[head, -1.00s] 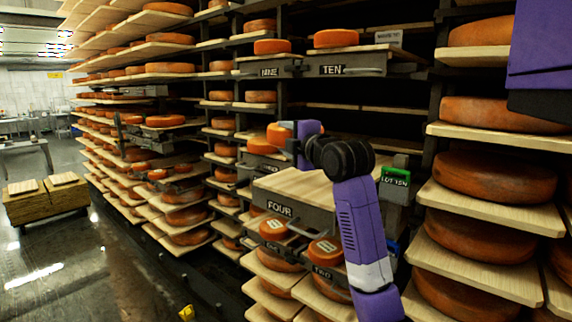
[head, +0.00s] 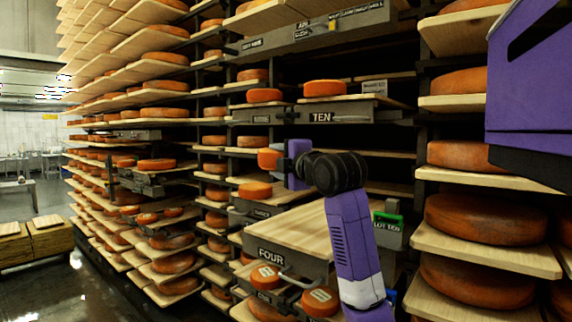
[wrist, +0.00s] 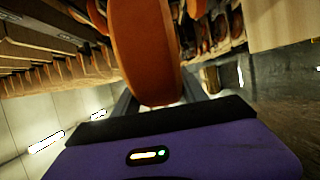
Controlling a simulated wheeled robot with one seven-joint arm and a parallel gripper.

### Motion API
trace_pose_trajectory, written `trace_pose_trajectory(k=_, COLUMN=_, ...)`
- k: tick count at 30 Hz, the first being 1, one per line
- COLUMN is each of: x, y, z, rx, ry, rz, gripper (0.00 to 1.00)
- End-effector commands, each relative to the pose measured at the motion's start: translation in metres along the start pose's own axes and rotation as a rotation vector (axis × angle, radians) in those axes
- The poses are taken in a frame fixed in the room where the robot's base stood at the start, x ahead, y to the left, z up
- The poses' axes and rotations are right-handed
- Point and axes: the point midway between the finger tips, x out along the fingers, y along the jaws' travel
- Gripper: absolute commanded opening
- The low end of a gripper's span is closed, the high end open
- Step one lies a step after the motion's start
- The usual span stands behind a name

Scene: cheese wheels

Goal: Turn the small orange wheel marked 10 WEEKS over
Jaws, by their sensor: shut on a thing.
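My gripper (head: 284,161) is shut on a small orange wheel (head: 268,159), held in the air above and behind the left part of the bare board of the shelf marked FOUR (head: 285,230). In the wrist view the held wheel (wrist: 147,50) stands between the fingers, its broad orange side and rim showing. No marking on it can be read, so I cannot tell whether it says 10 WEEKS. Two small orange wheels with pale labels, one left (head: 266,277) and one right (head: 319,302), lie below the FOUR shelf; their labels are too small to read.
Another orange wheel (head: 255,190) lies on a board left of the FOUR shelf, below my gripper. The TEN shelf (head: 322,117) with a wheel (head: 324,88) is above. Racks of large wheels (head: 478,218) stand close on the right. A green-topped LOT TEN box (head: 388,228) sits beside the FOUR board.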

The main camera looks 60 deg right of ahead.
Motion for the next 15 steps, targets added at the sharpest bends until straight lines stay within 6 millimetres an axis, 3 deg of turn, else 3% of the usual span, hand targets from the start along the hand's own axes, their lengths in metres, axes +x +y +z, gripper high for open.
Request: trace_pose_trajectory(k=15, x=-0.001, y=0.014, z=0.000, rx=-0.003, ry=0.000, rz=0.010, gripper=0.00)
